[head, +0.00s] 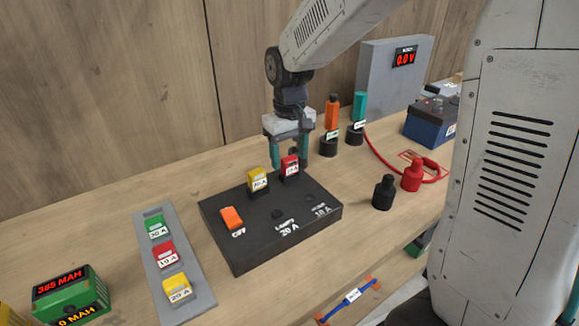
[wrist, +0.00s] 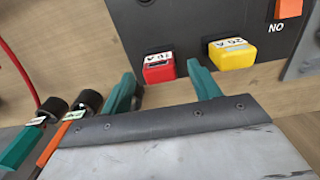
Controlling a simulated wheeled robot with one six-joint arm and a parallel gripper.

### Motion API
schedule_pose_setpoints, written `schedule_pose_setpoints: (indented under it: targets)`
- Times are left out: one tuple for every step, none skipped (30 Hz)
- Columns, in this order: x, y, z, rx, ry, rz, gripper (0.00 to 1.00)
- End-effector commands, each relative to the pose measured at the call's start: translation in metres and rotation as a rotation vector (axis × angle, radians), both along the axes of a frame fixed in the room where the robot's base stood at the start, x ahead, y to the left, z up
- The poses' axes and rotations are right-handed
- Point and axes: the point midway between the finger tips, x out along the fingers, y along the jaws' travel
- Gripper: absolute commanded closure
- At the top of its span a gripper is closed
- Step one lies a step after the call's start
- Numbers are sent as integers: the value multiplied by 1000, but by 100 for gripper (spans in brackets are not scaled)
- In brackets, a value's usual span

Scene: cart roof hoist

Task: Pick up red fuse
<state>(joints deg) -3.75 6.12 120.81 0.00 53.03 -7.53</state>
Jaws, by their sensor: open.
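A red fuse (head: 290,166) stands in the back row of the black fuse box (head: 237,253), to the right of a yellow fuse (head: 257,180). My gripper (head: 289,161), with teal fingers, is open and empty just above and behind that red fuse. In the wrist view the red fuse (wrist: 158,68) lies just beyond the gap between the open fingertips (wrist: 160,72), apart from the jaws as far as I can tell. The yellow fuse (wrist: 231,54) is right of the fingers there. A second red fuse (head: 165,255), marked 10 A, sits in the grey tray (head: 195,280).
The tray also holds a green fuse (head: 156,227) and a yellow fuse (head: 177,288). An orange switch (head: 231,218) is on the box. Orange (head: 331,113) and teal (head: 359,105) handled tools stand behind on the right. Black (head: 383,194) and red (head: 412,176) caps stand right of the box.

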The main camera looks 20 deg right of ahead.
Motion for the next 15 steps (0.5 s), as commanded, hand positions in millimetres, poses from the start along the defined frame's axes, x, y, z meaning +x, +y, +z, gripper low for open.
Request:
schedule_pose_setpoints:
  targets:
    - [0,0,-9,0,4,0,38]
    - [0,0,-14,0,4,0,38]
    - [0,0,-19,0,5,0,38]
    - [0,0,-23,-1,4,0,38]
    - [0,0,-25,-1,3,0,38]
    - [0,0,-28,0,2,0,38]
    - [0,0,-30,0,2,0,38]
    - [0,0,-31,0,2,0,38]
    - [0,0,-31,0,1,0,38]
    - [0,0,-32,0,0,0,38]
    - [1,0,-31,0,0,0,38]
    - [0,0,-31,0,0,0,38]
    - [0,0,-31,0,0,0,38]
    - [0,0,-31,0,0,-1,38]
    - [0,0,-31,0,0,-1,47]
